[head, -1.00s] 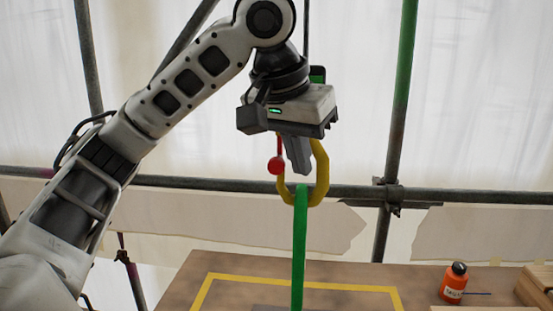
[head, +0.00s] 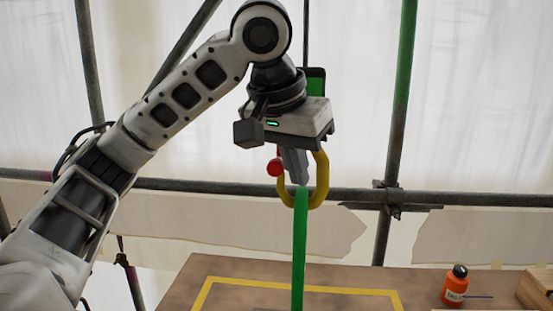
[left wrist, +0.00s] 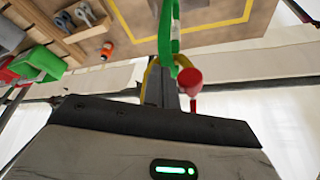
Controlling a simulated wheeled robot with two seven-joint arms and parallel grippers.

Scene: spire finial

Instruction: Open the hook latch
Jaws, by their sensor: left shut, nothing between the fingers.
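A yellow hook (head: 321,180) hangs in the middle of the head view, with a green strap (head: 299,250) running down from its bowl. The hook's latch ends in a red ball (head: 275,168) at its left side; the latch arm is mostly hidden. My left gripper (head: 297,178) is shut and empty, pointing down in front of the hook's opening, with the red ball just left of its fingers. In the left wrist view the red ball (left wrist: 190,77) sits close beside the fingertips (left wrist: 170,80), and the green strap (left wrist: 166,30) lies beyond them. Whether the fingers touch the latch I cannot tell.
Below is a brown tabletop with a yellow taped outline (head: 340,291). An orange bottle (head: 455,286) and a wooden box (head: 537,290) stand at right. Scaffold pipes (head: 440,197) cross behind. Red and green bins (left wrist: 38,62) show in the left wrist view.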

